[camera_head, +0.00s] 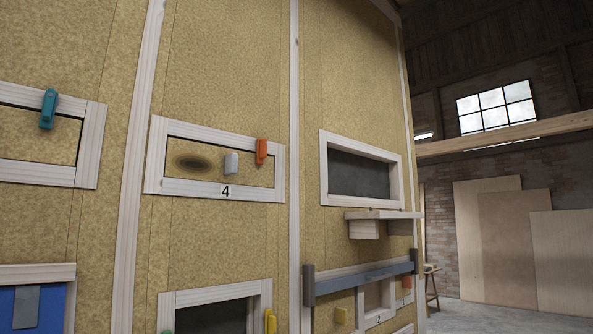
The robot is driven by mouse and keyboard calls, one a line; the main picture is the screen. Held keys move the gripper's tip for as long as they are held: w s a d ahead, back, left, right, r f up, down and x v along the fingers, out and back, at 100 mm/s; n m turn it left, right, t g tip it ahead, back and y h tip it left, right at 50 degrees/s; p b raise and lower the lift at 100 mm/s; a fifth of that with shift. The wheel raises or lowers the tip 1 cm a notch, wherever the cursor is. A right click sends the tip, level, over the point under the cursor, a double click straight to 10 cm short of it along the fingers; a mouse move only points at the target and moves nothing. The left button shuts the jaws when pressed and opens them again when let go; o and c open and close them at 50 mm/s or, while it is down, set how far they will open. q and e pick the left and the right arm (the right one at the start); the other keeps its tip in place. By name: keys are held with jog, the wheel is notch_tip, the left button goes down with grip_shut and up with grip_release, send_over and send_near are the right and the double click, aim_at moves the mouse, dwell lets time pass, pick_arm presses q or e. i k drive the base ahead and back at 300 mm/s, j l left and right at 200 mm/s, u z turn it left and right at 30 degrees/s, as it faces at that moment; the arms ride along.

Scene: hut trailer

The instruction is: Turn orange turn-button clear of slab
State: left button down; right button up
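The orange turn-button (261,151) sits at the upper right of the framed opening marked 4. It stands nearly upright, and its lower end overlaps the upper right part of the slab (208,168). The slab is a tan panel with a dark oval patch, filling the white wooden frame (180,188). A pale grey knob (231,163) is on the slab, left of the turn-button. Neither of my grippers shows in this view.
A teal turn-button (48,108) is on another frame at left. A dark open window (362,174) with a wooden shelf (383,215) below is at right. A grey-blue bar (362,283) crosses the lower right. Boards (515,245) lean on the far brick wall.

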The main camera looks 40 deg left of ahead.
aim_at(261, 143)
jog(key=i+l+u, duration=0.1)
jog(key=i+u, duration=0.25)
jog(key=i, duration=1.15)
jog(key=u, duration=0.6)
